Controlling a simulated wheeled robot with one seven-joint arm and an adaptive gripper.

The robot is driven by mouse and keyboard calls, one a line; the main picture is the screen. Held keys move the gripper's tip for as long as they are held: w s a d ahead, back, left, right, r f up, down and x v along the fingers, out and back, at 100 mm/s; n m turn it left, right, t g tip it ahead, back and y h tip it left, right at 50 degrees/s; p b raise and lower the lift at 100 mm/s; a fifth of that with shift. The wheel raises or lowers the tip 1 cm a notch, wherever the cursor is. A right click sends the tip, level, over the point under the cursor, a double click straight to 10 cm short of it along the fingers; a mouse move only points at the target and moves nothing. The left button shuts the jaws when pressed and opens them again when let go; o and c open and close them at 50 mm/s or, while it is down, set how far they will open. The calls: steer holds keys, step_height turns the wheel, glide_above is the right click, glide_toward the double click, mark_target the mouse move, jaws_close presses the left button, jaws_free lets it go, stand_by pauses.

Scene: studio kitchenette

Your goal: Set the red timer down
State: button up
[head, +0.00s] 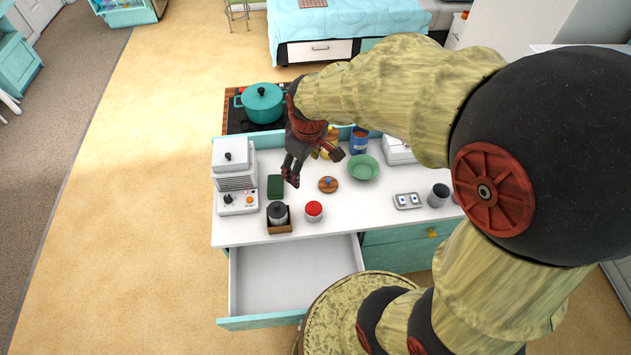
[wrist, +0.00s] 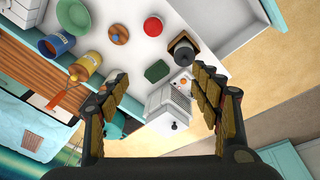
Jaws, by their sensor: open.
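The red timer (head: 313,208), a small round thing with a red top and a pale side, stands on the white counter (head: 345,222) near its front edge. In the wrist view the red timer (wrist: 152,26) shows near the top middle, beyond my fingertips. My gripper (head: 312,168) is above the back part of the counter, behind the timer and apart from it. In the wrist view my gripper (wrist: 162,78) has its two fingers wide apart. Nothing is held between them.
A dark canister in a wooden tray (head: 279,227) stands left of the timer. A green box (head: 275,186), a white appliance (head: 236,178), a wooden lid (head: 328,185) and a green bowl (head: 363,168) are around. An open, empty drawer (head: 292,278) juts out in front.

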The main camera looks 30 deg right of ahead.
steer(key=s+a+r+m+t, duration=0.1)
steer(key=s+a+r+m, duration=0.1)
steer(key=s+r, duration=0.5)
steer(key=s+a+r+m+t, duration=0.2)
steer(key=s+a+r, duration=0.1)
steer(key=s+r, duration=0.4)
steer(key=shift+s+r+m, duration=0.2)
steer(key=shift+s+m, duration=0.2)
